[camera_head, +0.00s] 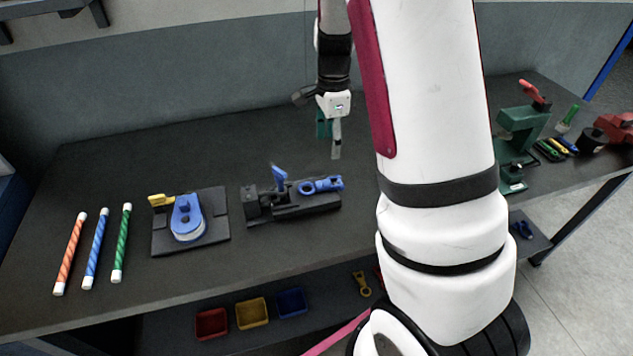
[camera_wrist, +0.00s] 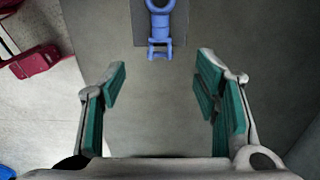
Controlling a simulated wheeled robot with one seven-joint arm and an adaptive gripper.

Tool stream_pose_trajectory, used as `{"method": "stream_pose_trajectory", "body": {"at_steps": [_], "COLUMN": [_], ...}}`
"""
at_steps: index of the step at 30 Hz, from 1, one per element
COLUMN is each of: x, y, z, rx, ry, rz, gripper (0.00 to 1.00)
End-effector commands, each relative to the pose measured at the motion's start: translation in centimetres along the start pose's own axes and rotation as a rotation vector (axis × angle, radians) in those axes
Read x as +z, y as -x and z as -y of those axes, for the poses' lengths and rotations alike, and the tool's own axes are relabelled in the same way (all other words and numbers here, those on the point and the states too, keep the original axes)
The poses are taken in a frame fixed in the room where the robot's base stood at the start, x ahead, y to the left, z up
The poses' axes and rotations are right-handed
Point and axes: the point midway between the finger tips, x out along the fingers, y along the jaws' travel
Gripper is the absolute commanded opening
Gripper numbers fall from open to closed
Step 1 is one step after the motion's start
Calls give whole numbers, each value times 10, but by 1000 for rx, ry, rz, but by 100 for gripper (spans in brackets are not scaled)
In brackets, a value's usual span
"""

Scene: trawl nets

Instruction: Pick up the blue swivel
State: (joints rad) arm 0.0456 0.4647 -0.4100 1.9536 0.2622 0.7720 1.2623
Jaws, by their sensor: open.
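The blue swivel (camera_head: 322,185) lies on the right part of a black fixture (camera_head: 300,209) on the dark bench, with its ring toward the left. In the wrist view the blue swivel (camera_wrist: 158,28) is at the top centre, its ring up and its forked end down. My gripper (camera_head: 331,138) hangs above the bench, behind the fixture and apart from the swivel. In the wrist view my gripper (camera_wrist: 162,66) is open, its teal-padded fingers wide apart with nothing between them. The swivel lies beyond the fingertips.
A blue lever (camera_head: 279,174) stands up on the fixture. To its left are a blue block on a black plate (camera_head: 217,209) and three striped rods (camera_head: 95,249). Red, yellow and blue trays (camera_head: 251,313) and a yellow swivel (camera_head: 362,284) sit below. A green press (camera_head: 520,125) stands right.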

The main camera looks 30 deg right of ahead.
Motion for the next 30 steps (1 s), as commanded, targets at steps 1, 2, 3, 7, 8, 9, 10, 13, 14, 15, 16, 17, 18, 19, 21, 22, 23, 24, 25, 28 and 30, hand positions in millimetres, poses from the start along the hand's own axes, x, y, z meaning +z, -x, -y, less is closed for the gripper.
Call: {"method": "stream_pose_trajectory", "body": {"at_steps": [1,2,3,7,8,9,10,13,14,15,16,17,18,19,21,22,23,24,25,28,30], "x": [-1,-2,-2,-2,-2,-2,-2,-2,-2,-2,-2,-2,-2,-2,-2,-2,-2,-2,-2,-3,-3], "y": [-5,-8,-13,-37,-42,-50,-56,-71,-75,-79,-81,-83,-85,-86,-90,-92,-94,-99,-103,-115,-124], "z": [0,0,0,-2,-2,-2,-2,-1,-1,-1,-1,-1,-1,-1,-1,-1,-1,-1,-2,-2,-1], "rx": [5,6,6,9,8,9,8,6,7,5,4,4,4,4,4,4,4,5,6,6,4], "ry": [-8,-11,-12,-11,-11,-10,-10,-9,-8,-8,-8,-8,-8,-8,-8,-8,-8,-8,-8,-9,-8], "rz": [-2,-2,-3,-2,-3,-3,-3,-2,-2,-2,-2,-2,-2,-2,-2,-3,-2,-2,-1,-1,-2], "gripper": [56,56,56,56,56,56,56,56,56,56,56,56,56,56,56,56,56,56,56,56,56]}}
